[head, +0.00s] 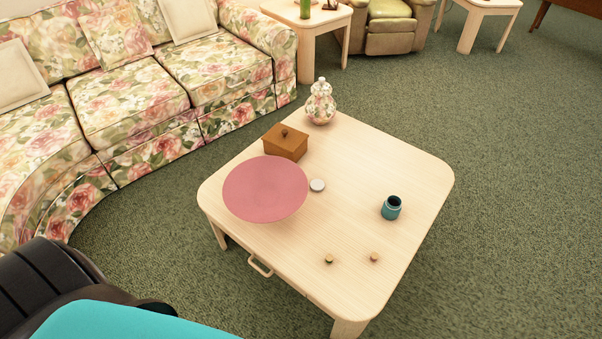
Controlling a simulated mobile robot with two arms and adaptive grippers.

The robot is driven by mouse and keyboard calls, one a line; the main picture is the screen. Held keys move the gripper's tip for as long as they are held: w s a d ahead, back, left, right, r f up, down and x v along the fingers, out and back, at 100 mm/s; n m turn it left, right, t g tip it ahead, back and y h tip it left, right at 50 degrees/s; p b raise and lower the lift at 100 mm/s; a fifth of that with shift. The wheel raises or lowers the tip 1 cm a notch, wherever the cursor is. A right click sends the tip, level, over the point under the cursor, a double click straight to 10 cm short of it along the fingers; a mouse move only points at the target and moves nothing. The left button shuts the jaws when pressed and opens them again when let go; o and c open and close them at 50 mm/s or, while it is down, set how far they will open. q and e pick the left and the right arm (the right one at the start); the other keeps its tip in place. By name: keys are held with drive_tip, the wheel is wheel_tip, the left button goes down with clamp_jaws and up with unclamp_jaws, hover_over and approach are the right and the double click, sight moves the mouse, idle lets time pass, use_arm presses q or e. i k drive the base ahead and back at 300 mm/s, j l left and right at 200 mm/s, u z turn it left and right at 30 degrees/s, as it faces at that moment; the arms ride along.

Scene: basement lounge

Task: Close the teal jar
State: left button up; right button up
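The teal jar (391,209) stands upright on the right part of the pale wooden coffee table (350,160). Its dark mouth is open, with no lid on it. Two small cork-coloured pieces, a left one (329,259) with a darker base and a right one (374,257), sit apart near the table's front edge. A small pale grey disc (317,185) lies left of the jar. I cannot tell which of these, if any, fits the jar. Neither of my grippers shows in the head view.
A pink round plate or mat (265,188), a brown lidded box (285,143) and a floral lidded vase (320,103) occupy the table's left and back. A floral sofa (130,100) stands left. Green carpet (510,170) is clear at right.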

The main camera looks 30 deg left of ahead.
sight(391, 208)
drive_tip(key=k+j, duration=0.1)
drive_tip(key=j, duration=2.05)
